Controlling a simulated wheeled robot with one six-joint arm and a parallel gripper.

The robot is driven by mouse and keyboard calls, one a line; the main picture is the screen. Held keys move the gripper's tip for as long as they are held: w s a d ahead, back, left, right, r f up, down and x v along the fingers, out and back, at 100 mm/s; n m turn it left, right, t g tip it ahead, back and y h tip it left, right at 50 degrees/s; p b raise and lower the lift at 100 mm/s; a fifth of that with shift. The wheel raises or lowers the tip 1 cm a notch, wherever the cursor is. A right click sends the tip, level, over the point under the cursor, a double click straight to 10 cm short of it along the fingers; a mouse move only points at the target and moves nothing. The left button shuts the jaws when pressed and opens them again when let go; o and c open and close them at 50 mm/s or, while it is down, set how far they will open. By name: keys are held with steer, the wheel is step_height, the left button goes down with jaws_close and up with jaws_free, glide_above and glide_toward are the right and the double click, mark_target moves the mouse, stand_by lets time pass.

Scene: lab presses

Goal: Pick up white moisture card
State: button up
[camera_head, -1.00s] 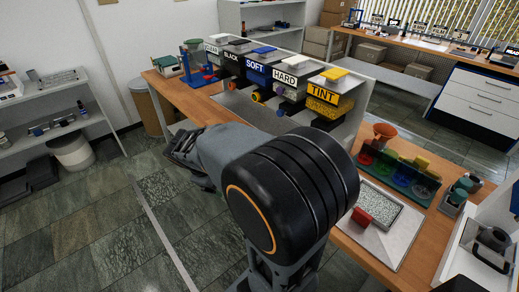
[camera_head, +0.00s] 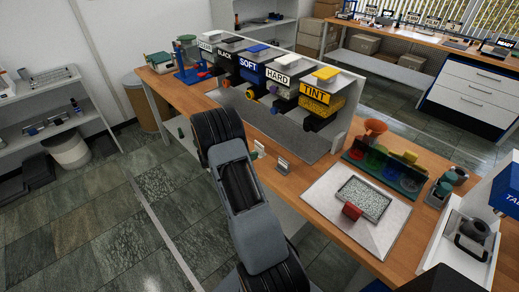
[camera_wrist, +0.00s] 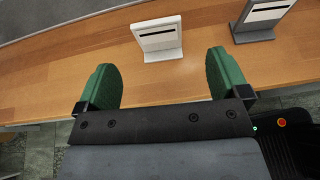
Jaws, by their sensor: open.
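A small white upright card-like piece on a flat foot (camera_wrist: 157,37), with a dark slot line across its face, stands on the wooden bench; it looks like the white moisture card. In the head view a small pale upright piece (camera_head: 259,148) stands near the bench's front edge, just right of my arm. My gripper (camera_wrist: 166,72) is open and empty, its two green fingers spread wide. The white piece is beyond the fingertips, between them and slightly left of centre, not touched. In the head view my gripper is hidden behind my arm.
A similar grey piece (camera_wrist: 262,18) stands right of the white one; in the head view it shows as a second upright piece (camera_head: 283,165). Labelled dispensers (camera_head: 320,95) stand behind.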

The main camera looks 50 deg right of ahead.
mark_target(259, 146)
steer(key=shift+p+x, duration=1.25)
steer(key=shift+x, duration=2.85)
steer(key=shift+w, duration=0.15)
steer(key=c, duration=1)
steer(key=shift+r, duration=0.1)
